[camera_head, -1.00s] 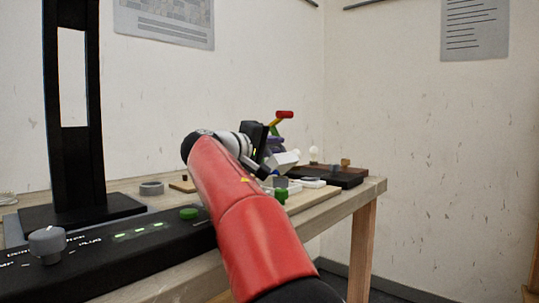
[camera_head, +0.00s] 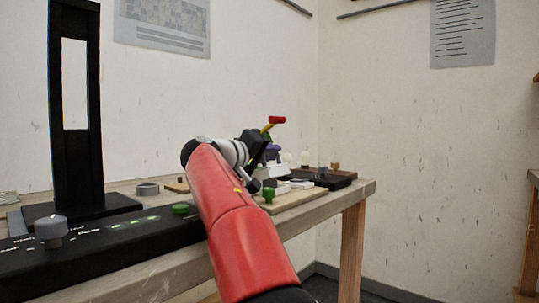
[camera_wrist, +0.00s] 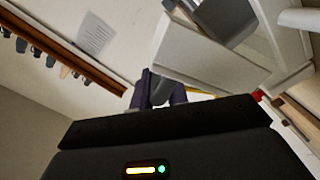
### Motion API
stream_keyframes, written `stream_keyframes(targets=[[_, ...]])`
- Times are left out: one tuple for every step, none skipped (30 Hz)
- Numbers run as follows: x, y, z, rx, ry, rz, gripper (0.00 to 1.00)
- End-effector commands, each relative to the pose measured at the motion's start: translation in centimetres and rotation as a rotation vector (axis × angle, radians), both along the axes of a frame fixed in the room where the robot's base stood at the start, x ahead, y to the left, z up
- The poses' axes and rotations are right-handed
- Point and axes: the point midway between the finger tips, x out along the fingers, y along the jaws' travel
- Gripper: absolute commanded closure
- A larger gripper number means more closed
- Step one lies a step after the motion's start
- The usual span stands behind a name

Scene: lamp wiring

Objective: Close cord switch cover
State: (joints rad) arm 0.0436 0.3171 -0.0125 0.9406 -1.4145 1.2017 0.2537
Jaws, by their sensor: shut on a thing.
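My gripper (camera_head: 262,160) is at the end of my red arm, low over the wooden board on the bench. Its dark purple fingers (camera_wrist: 165,90) show in the wrist view, close to a large white piece (camera_wrist: 195,58). The fingers look shut on this piece, which seems to be the switch cover. It also shows in the head view as a small white block (camera_head: 270,172) under the gripper. Flat white parts (camera_head: 298,184), perhaps the switch body, lie on the board just right of it. The exact contact and any gap between cover and body are hidden.
A green knob (camera_head: 268,194) stands at the board's (camera_head: 300,196) front. A dark tray with small bulbs (camera_head: 335,180) is behind right. A red-handled tool (camera_head: 275,120) rises behind the gripper. A black control panel (camera_head: 100,245) and tall black frame (camera_head: 75,110) are left.

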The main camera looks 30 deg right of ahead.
Motion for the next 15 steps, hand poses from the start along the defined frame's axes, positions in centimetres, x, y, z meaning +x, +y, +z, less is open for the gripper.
stream_keyframes(targets=[[-0.5, -0.14, 0.56, -0.004, -0.006, -0.008, 1.0], [-0.5, -0.14, 0.56, -0.004, -0.006, -0.008, 1.0], [-0.49, -0.14, 0.55, -0.004, -0.006, -0.008, 0.8], [-0.48, -0.13, 0.53, -0.004, -0.006, -0.008, 0.76], [-0.46, -0.13, 0.51, -0.004, -0.006, -0.008, 0.72], [-0.42, -0.12, 0.47, -0.003, -0.005, -0.007, 0.68], [-0.38, -0.11, 0.42, -0.003, -0.004, -0.006, 0.68], [-0.34, -0.1, 0.38, -0.003, -0.004, -0.005, 0.68], [-0.3, -0.08, 0.33, -0.003, -0.003, -0.005, 0.68], [-0.27, -0.08, 0.29, -0.002, -0.003, -0.005, 0.68], [-0.24, -0.07, 0.26, -0.003, -0.002, -0.004, 0.68], [-0.21, -0.05, 0.23, -0.002, -0.002, -0.003, 0.68], [-0.2, 0.02, 0.2, -0.001, -0.002, -0.003, 0.68], [-0.23, 0.13, 0.19, -0.001, -0.002, -0.003, 0.68], [-0.29, 0.39, 0.18, -0.001, -0.001, -0.001, 0.68]])
